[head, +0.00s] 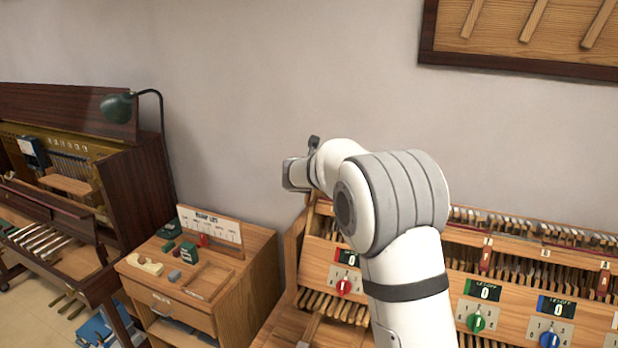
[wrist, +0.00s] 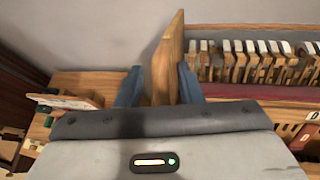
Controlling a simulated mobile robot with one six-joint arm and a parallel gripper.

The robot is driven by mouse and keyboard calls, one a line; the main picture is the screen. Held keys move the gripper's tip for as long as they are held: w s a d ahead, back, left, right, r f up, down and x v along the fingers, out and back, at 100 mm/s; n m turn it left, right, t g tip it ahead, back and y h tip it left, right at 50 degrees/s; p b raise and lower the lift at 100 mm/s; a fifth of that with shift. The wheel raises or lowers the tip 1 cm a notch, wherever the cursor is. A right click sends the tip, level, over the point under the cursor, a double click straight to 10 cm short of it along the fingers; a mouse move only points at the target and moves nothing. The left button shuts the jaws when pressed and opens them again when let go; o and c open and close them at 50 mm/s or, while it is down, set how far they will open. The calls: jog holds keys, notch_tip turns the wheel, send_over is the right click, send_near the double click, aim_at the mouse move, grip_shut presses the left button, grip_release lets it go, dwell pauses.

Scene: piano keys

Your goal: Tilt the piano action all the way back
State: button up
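The piano action (head: 400,245) is a wide wooden frame with a row of hammers along its top, at the right of the head view. Its hammers (wrist: 255,62) show at the right of the wrist view. In the wrist view an upright wooden end piece (wrist: 170,62) stands between the two blue fingers of my gripper (wrist: 158,72). The fingers are apart; the right one is close to or touching the wood, and a gap shows at the left one. In the head view my gripper (head: 298,174) is above the action's left end, its fingertips hidden.
Numbered displays with red, green (head: 476,321) and blue knobs line the action's front. A wooden cabinet (head: 255,265) with small tools and a card stands to the left. An upright piano (head: 150,175) with a green lamp (head: 117,107) is at far left. A wall-mounted wooden board (head: 500,55) hangs upper right.

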jog(key=b+v, duration=0.1)
jog(key=v, duration=0.6)
jog(key=shift+s+r+b, duration=0.15)
jog(key=shift+s+b, duration=0.2)
jog(key=shift+b, duration=0.05)
jog(key=s+d+f+m+g+h+b, duration=0.1)
jog(key=s+d+f+m+g+b, duration=0.15)
jog(key=s+d+m, duration=0.6)
jog(key=s+d+f+m+g+b, duration=0.1)
jog(key=s+d+f+m+g, duration=0.3)
jog(key=s+m, duration=0.7)
jog(key=s+f+m+y+b, duration=0.1)
jog(key=s+f+m, duration=0.2)
jog(key=s, duration=0.4)
jog(key=s+f+m+g+y+b, duration=0.1)
jog(key=s+f+m, duration=0.2)
jog(key=s+m, duration=0.2)
jog(key=s+f+m+g+y+b, duration=0.1)
jog(key=s+f+m, duration=0.2)
jog(key=s, duration=0.8)
jog(key=shift+s+m, duration=0.15)
jog(key=shift+m, duration=0.8)
jog(key=shift+d+f, duration=0.1)
jog(key=shift+f, duration=0.05)
